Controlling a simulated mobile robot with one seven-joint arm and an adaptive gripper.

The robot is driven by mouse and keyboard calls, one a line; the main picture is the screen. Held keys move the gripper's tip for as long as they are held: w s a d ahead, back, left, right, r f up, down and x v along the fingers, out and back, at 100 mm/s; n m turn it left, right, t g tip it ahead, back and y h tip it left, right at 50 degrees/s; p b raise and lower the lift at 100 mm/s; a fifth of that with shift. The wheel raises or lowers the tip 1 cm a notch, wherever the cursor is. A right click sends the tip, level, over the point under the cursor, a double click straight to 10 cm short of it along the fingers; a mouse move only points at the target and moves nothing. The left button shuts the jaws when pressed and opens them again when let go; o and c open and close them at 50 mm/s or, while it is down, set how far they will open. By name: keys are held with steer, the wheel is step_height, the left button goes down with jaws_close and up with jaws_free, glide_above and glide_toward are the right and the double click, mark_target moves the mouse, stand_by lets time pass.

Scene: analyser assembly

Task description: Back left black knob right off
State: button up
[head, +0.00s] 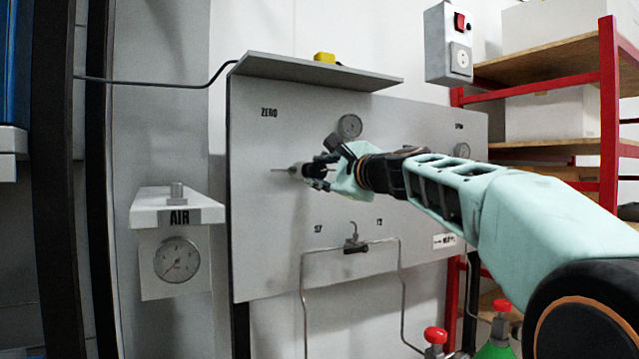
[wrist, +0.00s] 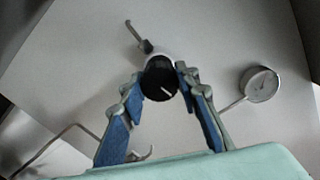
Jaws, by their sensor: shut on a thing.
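The black knob (wrist: 162,83) has a white line on its face, which points toward the wrist camera. It sits on a light valve body against the grey panel (head: 260,220), beneath the ZERO label. My gripper (head: 316,172) is at the panel's upper left part. In the wrist view my gripper (wrist: 159,75) has its blue-padded fingers on both sides of the knob, shut on it. A thin metal tube (head: 282,170) comes out of the valve to the left. In the head view my fingers hide most of the knob.
A round gauge (head: 349,127) is just above and right of my gripper; it also shows in the wrist view (wrist: 260,84). A lower valve (head: 355,244) with bent tubes sits below. A shelf (head: 320,71) overhangs the panel top. The AIR gauge (head: 177,260) is at left.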

steer(key=n+b, duration=0.3)
steer(key=n, duration=0.1)
steer(key=shift+f+n, duration=0.1)
steer(key=shift+n, duration=0.2)
steer(key=n+b, duration=0.2)
steer(key=n, duration=0.1)
steer(key=shift+n, duration=0.4)
steer(key=n+b, duration=0.1)
steer(key=n, duration=0.2)
steer(key=shift+n+b, duration=0.3)
steer(key=shift+b, duration=0.05)
steer(key=shift+n+b, duration=0.65)
steer(key=shift+n, duration=1.15)
steer(key=shift+r, duration=0.2)
steer(key=o, duration=1.2)
steer(key=shift+c, duration=0.2)
